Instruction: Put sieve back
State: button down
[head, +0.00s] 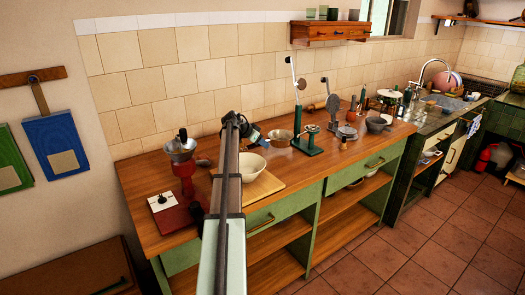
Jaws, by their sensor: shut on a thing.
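My gripper (257,136) is at the far end of my arm, over the wooden counter near the tiled wall. It is small in the head view and partly hidden by my own wrist. It is shut on what looks like the sieve (280,138), a shallow, round, metallic thing just right of the fingers. The grip itself is too small to make out. I cannot tell whether the sieve touches the counter.
A white bowl (252,166) stands on a light board (262,187) in front of my gripper. A red grinder (185,178) is left, a green upright device (305,140) right. Several pots and tools crowd the counter farther right. A wooden shelf (330,31) hangs above.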

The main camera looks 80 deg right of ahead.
jog(key=shift+f, duration=1.85)
jog(key=shift+f, duration=0.45)
jog(key=c, duration=0.8)
grip_release()
jog(key=shift+c, duration=0.2)
jog(key=shift+r, duration=0.15)
jog(key=shift+r, duration=0.25)
jog(key=v, duration=1.2)
jog(key=shift+r, duration=0.2)
